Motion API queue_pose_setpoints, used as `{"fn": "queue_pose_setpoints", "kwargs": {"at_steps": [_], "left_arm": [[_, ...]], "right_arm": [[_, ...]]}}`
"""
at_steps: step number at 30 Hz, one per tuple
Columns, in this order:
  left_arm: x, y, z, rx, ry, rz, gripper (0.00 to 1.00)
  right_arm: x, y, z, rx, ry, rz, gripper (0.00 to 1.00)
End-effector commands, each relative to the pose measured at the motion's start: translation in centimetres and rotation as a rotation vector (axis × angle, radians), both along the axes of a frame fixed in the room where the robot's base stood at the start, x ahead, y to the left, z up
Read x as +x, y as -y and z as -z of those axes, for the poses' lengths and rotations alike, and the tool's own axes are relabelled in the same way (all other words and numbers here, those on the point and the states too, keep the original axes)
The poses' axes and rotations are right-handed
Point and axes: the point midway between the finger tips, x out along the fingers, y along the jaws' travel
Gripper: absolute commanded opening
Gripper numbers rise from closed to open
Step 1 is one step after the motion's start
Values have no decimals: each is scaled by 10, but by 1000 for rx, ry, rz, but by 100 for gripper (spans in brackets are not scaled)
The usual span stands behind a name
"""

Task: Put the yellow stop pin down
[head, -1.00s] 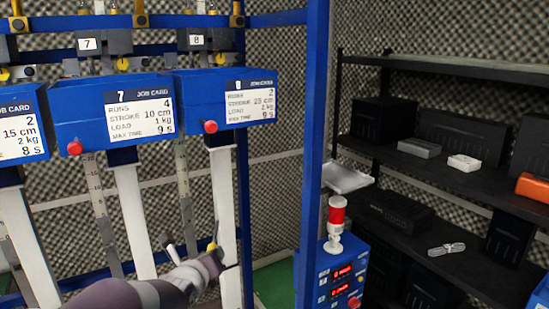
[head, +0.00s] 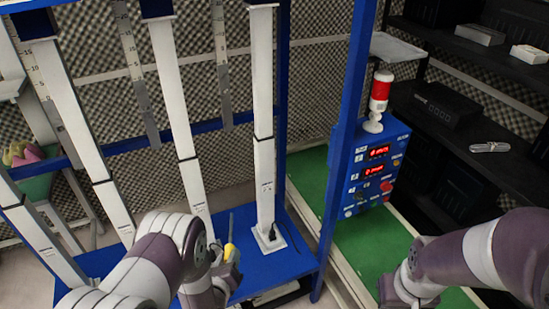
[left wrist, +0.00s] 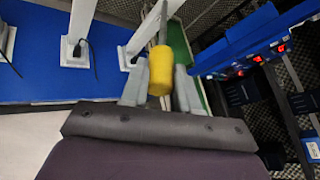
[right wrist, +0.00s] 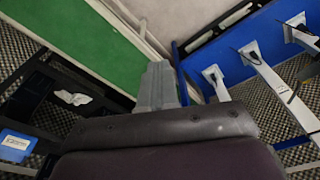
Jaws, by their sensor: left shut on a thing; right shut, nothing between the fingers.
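The yellow stop pin (left wrist: 160,72) has a yellow handle and a thin grey shaft. My left gripper (left wrist: 158,85) is shut on its handle, with a grey finger on each side, in the left wrist view. In the head view the pin (head: 230,250) shows as a small yellow handle with its shaft pointing up, at my left gripper (head: 228,262), above the blue base of the rig (head: 295,262). My right gripper (right wrist: 160,85) is shut and empty in the right wrist view. In the head view its fingers are not clearly visible.
White posts (head: 263,130) stand on the blue base. A blue control box (head: 375,170) with red displays and a red-and-white signal lamp (head: 380,95) is right of the blue upright. Green floor (head: 365,250) lies below it. A dark shelf (head: 470,110) stands at the right.

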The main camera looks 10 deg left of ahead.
Motion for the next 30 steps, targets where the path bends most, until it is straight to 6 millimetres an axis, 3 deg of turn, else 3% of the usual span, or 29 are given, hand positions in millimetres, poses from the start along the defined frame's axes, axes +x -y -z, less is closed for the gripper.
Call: {"fn": "queue_pose_setpoints", "kwargs": {"at_steps": [5,15,19,20,23,24,26,30], "left_arm": [[-1,12,-9,0,3,60,0],[-25,104,-65,1,4,525,0],[-32,128,-78,1,2,643,0],[-33,131,-80,1,1,661,0],[-35,138,-83,1,-2,696,0],[-36,139,-84,1,-2,701,0],[-36,139,-84,0,-2,703,0],[-36,139,-84,1,-2,702,0]], "right_arm": [[0,0,0,0,0,0,0],[0,0,0,0,0,0,0],[0,0,0,0,0,0,0],[0,0,0,0,0,0,3],[-2,-6,4,0,-17,-26,36],[1,-13,9,-1,-33,-53,38],[25,-26,9,2,-16,-90,38],[103,-79,-4,47,12,-62,38]]}}
